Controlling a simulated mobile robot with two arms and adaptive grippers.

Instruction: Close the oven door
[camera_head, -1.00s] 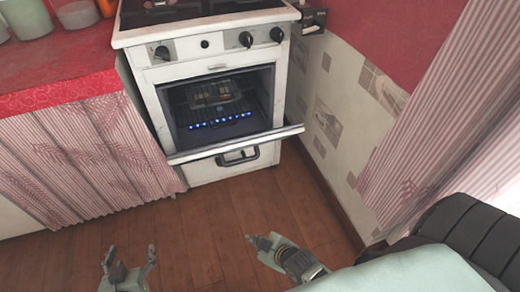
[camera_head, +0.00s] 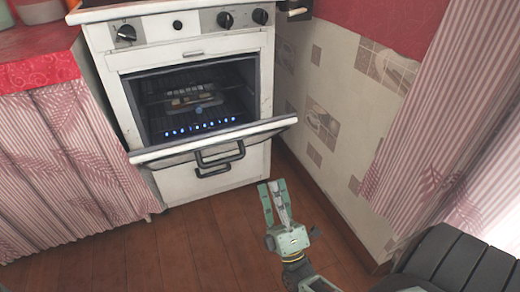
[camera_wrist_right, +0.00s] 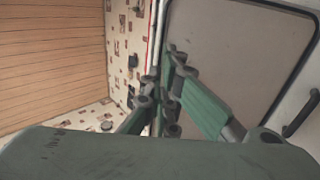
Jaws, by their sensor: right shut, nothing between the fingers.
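The white oven (camera_head: 188,52) stands against the back wall. Its bottom-hinged door (camera_head: 262,131) is partly open, tilted outward, and the lit inside shows above it. The dark door handle (camera_head: 218,156) hangs on the front of the door. My right gripper (camera_head: 272,184) is shut and empty, below and right of the door and apart from it in the head view. In the right wrist view, my right gripper's fingers (camera_wrist_right: 170,85) show in front of a pale panel with a dark border (camera_wrist_right: 235,50), which looks like part of the oven. My left gripper is out of view.
A red-topped counter with a striped curtain (camera_head: 70,160) is left of the oven. A tiled wall (camera_head: 335,110) and another curtain (camera_head: 430,120) are on the right. A dark chair-like object (camera_head: 450,262) is at the lower right. The wooden floor (camera_head: 190,240) before the oven is clear.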

